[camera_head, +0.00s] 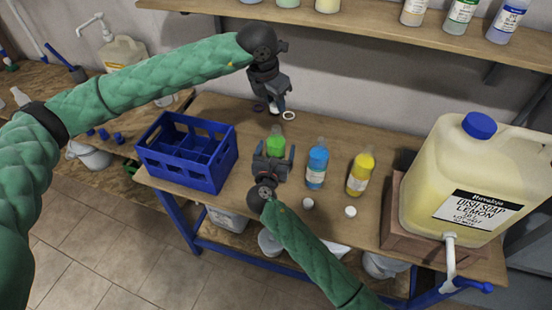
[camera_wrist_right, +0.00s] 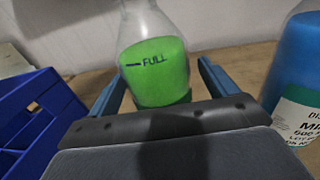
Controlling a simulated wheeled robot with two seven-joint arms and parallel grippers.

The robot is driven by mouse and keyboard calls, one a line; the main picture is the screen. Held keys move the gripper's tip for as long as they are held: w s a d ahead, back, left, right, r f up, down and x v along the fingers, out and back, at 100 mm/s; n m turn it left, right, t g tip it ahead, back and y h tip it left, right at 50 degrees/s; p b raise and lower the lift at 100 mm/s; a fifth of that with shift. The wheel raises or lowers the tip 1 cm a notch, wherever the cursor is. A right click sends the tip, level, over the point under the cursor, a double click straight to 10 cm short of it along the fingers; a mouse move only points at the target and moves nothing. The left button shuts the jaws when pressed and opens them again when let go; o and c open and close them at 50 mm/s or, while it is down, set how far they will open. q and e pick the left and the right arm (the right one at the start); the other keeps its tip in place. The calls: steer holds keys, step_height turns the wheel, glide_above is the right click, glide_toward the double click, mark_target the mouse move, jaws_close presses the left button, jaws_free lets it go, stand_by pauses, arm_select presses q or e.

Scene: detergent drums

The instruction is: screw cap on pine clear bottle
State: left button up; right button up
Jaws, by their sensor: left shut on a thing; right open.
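The bottle with green liquid (camera_head: 276,146) stands on the table without a cap; its label is out of view. My left gripper (camera_head: 276,105) is at the back, beyond the bottle, pointing down. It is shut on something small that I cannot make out. White caps lie at the front, one near the blue bottle (camera_head: 308,203) and one near the yellow bottle (camera_head: 350,211).
A blue bottle (camera_head: 317,168) and a yellow bottle (camera_head: 360,175) stand to the right. A blue divided crate (camera_head: 160,165) is at the left. A large soap drum (camera_head: 440,180) stands far right. A white ring (camera_head: 289,115) lies at the back.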

steer(key=shift+x, duration=0.9)
steer(key=shift+c, duration=0.5)
steer(key=c, duration=1.4)
arm_select(q)
glide_above(275, 136)
steer(key=w, duration=0.1)
steer(key=shift+f, duration=2.5)
steer(key=shift+f, duration=0.15)
steer(key=shift+f, duration=0.75)
steer(key=shift+f, duration=0.55)
